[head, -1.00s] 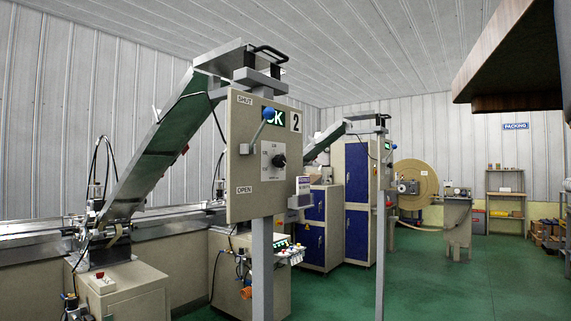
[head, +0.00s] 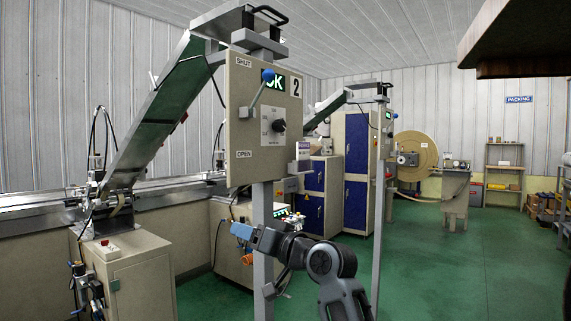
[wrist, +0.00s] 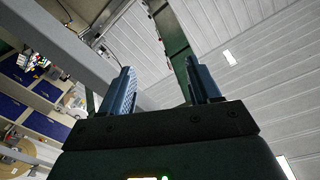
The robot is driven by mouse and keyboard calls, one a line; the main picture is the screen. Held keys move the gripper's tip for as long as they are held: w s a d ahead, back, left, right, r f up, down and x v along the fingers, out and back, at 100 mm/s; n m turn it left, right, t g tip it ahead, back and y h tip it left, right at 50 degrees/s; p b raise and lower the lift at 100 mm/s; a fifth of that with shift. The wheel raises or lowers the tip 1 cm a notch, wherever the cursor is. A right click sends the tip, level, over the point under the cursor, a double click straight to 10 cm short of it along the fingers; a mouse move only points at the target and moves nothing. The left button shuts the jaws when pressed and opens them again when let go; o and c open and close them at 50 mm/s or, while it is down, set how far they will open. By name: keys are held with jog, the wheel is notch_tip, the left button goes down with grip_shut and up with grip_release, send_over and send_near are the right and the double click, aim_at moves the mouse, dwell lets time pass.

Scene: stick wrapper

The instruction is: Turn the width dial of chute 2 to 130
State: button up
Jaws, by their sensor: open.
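The chute 2 panel (head: 240,135) is a beige board on a grey post, marked with a 2. Its black dial (head: 279,125) sits on a white scale plate (head: 270,139) at the right middle of the board. The scale numbers are too small to read, so the setting cannot be told. My gripper (head: 236,233) is below the panel, apart from the dial and close to the post. In the wrist view its two blue fingers (wrist: 161,82) stand apart with nothing between them. The dial is not recognisable in the wrist view.
A lever with a blue ball (head: 267,75) stands out from the panel, up and left of the dial, between SHUT and OPEN labels. The grey post (head: 263,215) is beside my gripper. A sloping chute (head: 160,110) lies behind left. Green floor (head: 430,260) is clear at right.

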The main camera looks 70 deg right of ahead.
jog(key=s+d+r+n, duration=0.1)
jog(key=s+d+r, duration=0.2)
jog(key=d+r, duration=0.6)
jog(key=n, duration=0.2)
send_near(282, 127)
jog(key=w, duration=0.2)
jog(key=x, duration=0.7)
jog(key=shift+s+d+r+p, duration=0.1)
jog(key=shift+s+d+p, duration=0.05)
jog(key=shift+d+p, duration=0.2)
jog(key=c, duration=1)
